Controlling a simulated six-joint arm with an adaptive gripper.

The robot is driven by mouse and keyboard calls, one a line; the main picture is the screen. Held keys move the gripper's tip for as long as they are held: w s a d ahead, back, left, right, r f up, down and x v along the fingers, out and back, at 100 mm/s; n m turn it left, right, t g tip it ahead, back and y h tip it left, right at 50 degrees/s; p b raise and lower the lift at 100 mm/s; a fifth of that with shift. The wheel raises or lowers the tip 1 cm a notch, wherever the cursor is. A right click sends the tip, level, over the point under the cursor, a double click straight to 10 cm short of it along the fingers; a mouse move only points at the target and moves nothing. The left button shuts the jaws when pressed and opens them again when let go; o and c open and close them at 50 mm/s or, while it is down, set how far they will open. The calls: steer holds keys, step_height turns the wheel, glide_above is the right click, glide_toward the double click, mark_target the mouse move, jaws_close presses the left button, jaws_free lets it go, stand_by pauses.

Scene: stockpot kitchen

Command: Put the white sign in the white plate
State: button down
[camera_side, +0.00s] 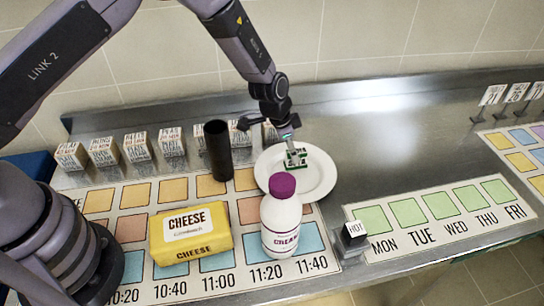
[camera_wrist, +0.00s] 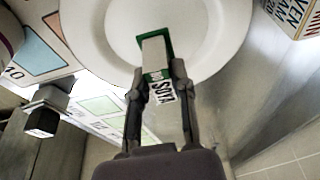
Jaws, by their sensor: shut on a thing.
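My gripper (camera_wrist: 160,80) is shut on a small white sign (camera_wrist: 154,54) with a green edge and dark lettering partly covered by the fingers. In the side view the sign (camera_side: 297,158) is small and mostly hidden by my gripper (camera_side: 292,148). It is over the middle of the round white plate (camera_side: 322,182), inside the rim as seen from the side. The plate also shows in the wrist view (camera_wrist: 222,40), behind the sign. I cannot tell whether the sign touches the plate.
A white bottle with a purple cap (camera_side: 282,225) stands just in front of the plate. A yellow cheese pack (camera_side: 190,235) lies to its left. A dark cylinder (camera_side: 218,150) stands left of the plate. Bare steel lies right of the plate.

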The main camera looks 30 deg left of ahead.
steer(key=shift+w+f, duration=0.1)
steer(key=shift+f, duration=1.55)
steer(key=shift+f, duration=0.15)
steer(key=c, duration=1)
jaws_free()
steer(key=shift+o, duration=0.2)
